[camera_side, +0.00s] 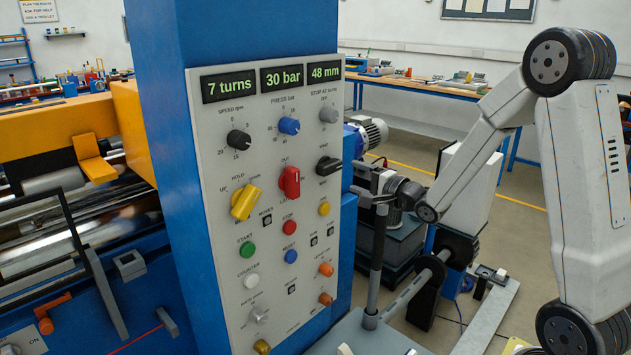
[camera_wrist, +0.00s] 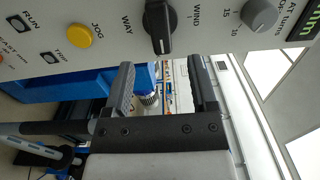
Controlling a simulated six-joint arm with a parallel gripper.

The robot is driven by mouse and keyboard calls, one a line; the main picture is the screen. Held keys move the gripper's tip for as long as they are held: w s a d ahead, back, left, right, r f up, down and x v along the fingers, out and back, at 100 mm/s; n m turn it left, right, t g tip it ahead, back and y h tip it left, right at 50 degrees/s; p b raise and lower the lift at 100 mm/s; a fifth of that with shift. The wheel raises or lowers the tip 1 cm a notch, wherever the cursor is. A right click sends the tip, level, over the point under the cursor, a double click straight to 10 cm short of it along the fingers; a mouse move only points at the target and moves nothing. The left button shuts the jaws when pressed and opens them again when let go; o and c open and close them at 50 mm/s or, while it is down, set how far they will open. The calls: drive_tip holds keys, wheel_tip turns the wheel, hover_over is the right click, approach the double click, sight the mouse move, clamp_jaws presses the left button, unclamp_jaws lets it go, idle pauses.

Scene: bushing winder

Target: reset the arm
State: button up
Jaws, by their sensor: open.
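My gripper (camera_side: 362,182) is at the right edge of the control panel (camera_side: 215,130), near the black WAY/WIND knob (camera_side: 328,165). In the wrist view my gripper (camera_wrist: 161,70) has its two dark fingers wide apart with nothing between them. The black knob (camera_wrist: 160,28) stands beyond the fingertips, with its pointer upright in that view, and a gap shows between it and the fingers. My arm comes in from the right, bent at the elbow.
The panel bears a yellow lever knob (camera_side: 245,202), a red lever knob (camera_side: 289,182) and several buttons. Its displays read 7 turns, 30 bar and 48 mm. An upright grey post (camera_side: 377,260) stands below my gripper. A workbench (camera_side: 430,85) is far behind.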

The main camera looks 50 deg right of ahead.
drive_tip(key=s+a+f+n+g, duration=0.6)
drive_tip(key=s+a+n+g, duration=0.1)
drive_tip(key=s+n, duration=0.2)
drive_tip(key=s+a+f+n+g, duration=0.7)
drive_tip(key=s+n+g, duration=0.1)
drive_tip(key=s+n, duration=0.1)
